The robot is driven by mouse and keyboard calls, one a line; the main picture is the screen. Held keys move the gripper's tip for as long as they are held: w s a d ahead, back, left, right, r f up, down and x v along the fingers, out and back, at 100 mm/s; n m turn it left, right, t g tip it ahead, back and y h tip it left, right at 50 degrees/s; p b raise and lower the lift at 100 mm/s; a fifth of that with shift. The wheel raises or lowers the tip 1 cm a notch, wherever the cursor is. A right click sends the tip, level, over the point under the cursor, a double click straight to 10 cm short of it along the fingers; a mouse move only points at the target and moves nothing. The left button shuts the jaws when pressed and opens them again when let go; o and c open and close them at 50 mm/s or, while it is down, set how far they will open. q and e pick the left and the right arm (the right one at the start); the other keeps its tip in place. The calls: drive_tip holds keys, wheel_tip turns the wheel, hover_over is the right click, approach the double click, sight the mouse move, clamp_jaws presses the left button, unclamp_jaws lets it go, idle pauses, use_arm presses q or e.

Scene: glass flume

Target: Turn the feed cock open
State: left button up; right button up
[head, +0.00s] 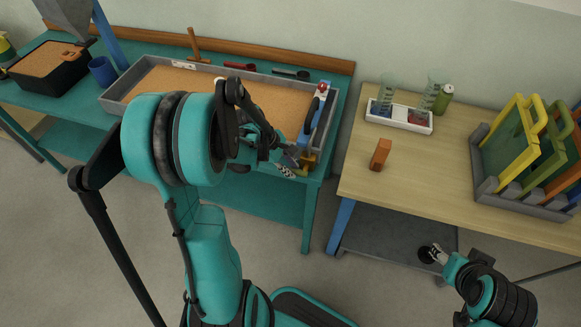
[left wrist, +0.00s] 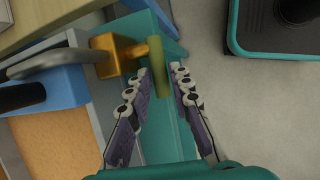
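The feed cock is a brass-orange fitting (left wrist: 118,56) with an olive-yellow lever (left wrist: 156,62), at the near right corner of the sand-filled flume tray. In the head view the brass body (head: 308,161) shows small, beside my left gripper (head: 292,164). In the left wrist view my left gripper (left wrist: 162,76) is open, its fingers spread on either side of the lever's end. I cannot tell whether a finger touches the lever. My right gripper (head: 431,254) hangs low beside the wooden table, far from the cock; its finger opening is too small to judge.
The flume tray (head: 114,104) lies on a teal bench, with a blue end block (head: 327,110) and grey curved pipe (left wrist: 62,62) near the cock. A wooden table (head: 420,190) at right holds a white tray (head: 408,122), an orange block (head: 380,154) and a panel rack (head: 483,180).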

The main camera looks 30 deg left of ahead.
use_arm(q)
clamp_jaws()
